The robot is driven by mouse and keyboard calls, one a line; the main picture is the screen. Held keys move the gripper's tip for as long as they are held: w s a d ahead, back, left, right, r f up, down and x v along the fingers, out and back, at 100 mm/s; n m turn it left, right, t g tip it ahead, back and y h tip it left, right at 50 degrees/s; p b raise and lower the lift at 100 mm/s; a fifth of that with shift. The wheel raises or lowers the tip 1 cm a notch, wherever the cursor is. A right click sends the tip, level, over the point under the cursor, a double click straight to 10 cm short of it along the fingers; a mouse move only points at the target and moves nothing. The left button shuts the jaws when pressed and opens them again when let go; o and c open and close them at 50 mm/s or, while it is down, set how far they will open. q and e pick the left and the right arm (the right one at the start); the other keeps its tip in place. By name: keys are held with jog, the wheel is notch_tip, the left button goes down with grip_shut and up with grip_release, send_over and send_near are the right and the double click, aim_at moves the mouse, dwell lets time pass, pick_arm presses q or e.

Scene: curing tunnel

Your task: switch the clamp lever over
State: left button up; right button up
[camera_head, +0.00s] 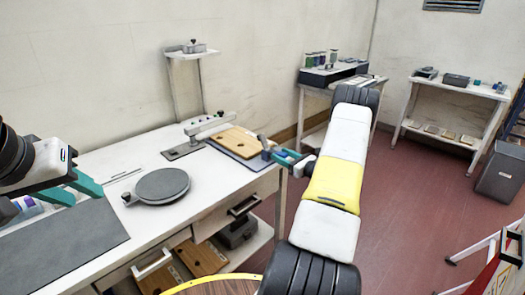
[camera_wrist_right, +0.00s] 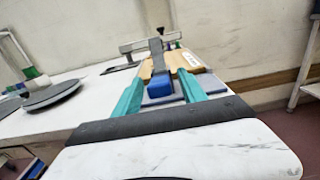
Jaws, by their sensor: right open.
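The clamp lever is a grey bar (camera_wrist_right: 157,58) with a blue block (camera_wrist_right: 160,84) at its near end in the right wrist view. It stands at the front of a wooden board on a grey-blue plate. In the head view the grey bar (camera_head: 264,142) shows at the table's right end. My right gripper (camera_head: 283,157) is open, with its teal fingers on either side of the blue block in the wrist view; contact cannot be told. My left gripper (camera_head: 80,191) is over the table's left side, its teal fingers apart and empty.
The wooden board (camera_head: 238,139) lies beside a grey arm fixture (camera_head: 205,124) on the white table (camera_head: 130,160). A round dark plate (camera_head: 163,185) and a grey mat (camera_head: 65,245) lie further left.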

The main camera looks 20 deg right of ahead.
jog(key=shift+w+a, duration=0.15)
jog(key=shift+w, duration=0.15)
grip_shut()
dwell(1.3)
